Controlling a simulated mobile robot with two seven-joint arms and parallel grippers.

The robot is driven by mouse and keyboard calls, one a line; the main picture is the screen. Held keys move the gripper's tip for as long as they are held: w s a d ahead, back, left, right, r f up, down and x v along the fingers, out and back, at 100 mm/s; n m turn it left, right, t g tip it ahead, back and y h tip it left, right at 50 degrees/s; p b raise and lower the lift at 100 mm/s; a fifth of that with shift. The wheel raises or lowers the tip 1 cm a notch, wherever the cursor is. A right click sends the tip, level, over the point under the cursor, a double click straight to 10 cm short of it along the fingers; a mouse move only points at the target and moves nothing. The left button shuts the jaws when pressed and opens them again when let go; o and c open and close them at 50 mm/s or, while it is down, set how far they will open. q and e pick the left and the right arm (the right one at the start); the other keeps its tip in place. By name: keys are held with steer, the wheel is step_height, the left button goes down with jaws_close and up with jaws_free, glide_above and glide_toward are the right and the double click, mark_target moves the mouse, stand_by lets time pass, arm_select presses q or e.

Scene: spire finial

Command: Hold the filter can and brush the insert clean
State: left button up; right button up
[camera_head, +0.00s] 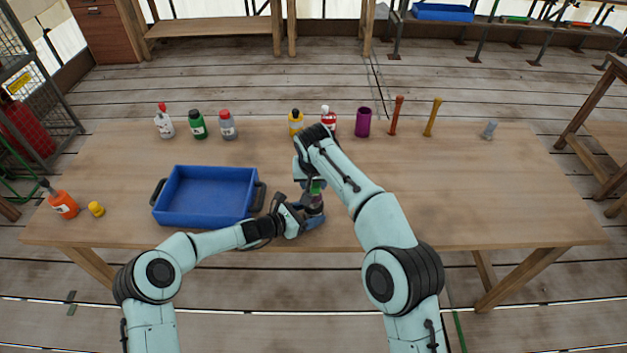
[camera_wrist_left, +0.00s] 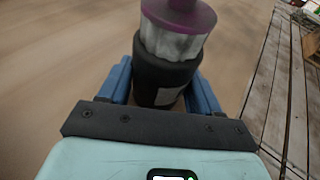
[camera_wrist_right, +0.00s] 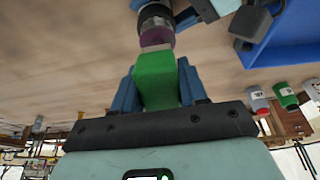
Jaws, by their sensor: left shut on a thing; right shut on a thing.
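The black filter can (camera_wrist_left: 163,75) stands between the blue fingers of my left gripper (camera_head: 303,217), which is shut on it near the table's front edge. A whitish pleated insert (camera_wrist_left: 172,44) with a purple top (camera_wrist_left: 180,14) sits in the can's mouth. My right gripper (camera_head: 310,180) is shut on a green brush (camera_wrist_right: 157,80) above the can; the green also shows in the head view (camera_head: 316,187). The brush's pale end (camera_wrist_right: 155,48) is at the purple top in the right wrist view; I cannot tell whether they touch.
A blue tray (camera_head: 207,219) lies left of the can. Several bottles, a purple cup (camera_head: 363,122), and orange (camera_head: 396,115) and yellow (camera_head: 432,117) upright tools line the back. An orange bottle (camera_head: 63,204) and yellow piece (camera_head: 96,209) are far left.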

steer(key=shift+w, duration=0.55)
stand_by(0.9)
steer(key=shift+s, duration=0.1)
stand_by(0.9)
steer(key=shift+s, duration=1.05)
steer(key=shift+w+f, duration=0.1)
steer(key=shift+w, duration=1)
steer(key=shift+s, duration=0.1)
